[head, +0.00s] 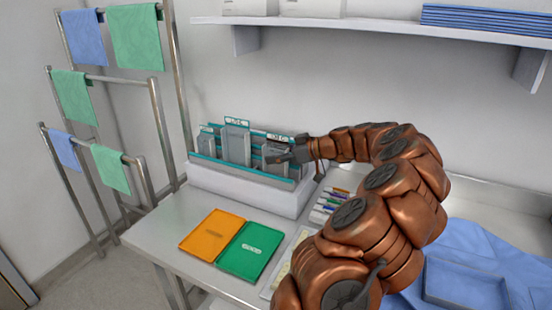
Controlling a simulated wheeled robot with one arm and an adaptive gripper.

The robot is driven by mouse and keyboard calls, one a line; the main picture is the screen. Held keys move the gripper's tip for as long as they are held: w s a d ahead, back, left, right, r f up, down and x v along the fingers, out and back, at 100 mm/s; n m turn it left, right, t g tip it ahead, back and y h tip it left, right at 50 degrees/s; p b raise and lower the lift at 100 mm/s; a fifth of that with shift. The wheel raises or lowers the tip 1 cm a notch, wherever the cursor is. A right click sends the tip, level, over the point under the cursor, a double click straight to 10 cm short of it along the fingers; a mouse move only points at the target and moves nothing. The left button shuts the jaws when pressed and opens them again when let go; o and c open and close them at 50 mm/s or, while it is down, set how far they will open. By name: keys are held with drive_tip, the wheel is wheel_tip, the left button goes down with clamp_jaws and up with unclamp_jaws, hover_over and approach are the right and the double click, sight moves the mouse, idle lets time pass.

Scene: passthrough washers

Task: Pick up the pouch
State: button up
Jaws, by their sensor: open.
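Several grey pouches with teal edges and labelled tops stand upright in a rack on the table. The middle pouch (236,143) is the tallest, with a smaller one (207,141) to its left. A third pouch (271,156) stands at the rack's right end. My gripper (292,158) is open at this right end, reaching in from the right, with its dark fingers beside or in front of the right pouch. They hide part of that pouch. I cannot tell whether they touch it.
The rack has a white base (240,190). An orange tray (212,231) and a green tray (251,250) lie in front. A shelf (380,28) hangs above; towel rails (160,110) stand left.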

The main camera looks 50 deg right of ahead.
drive_tip(key=shift+w+a+f, duration=0.1)
drive_tip(key=shift+w+f, duration=0.05)
drive_tip(key=shift+w, duration=0.15)
drive_tip(key=c, duration=0.9)
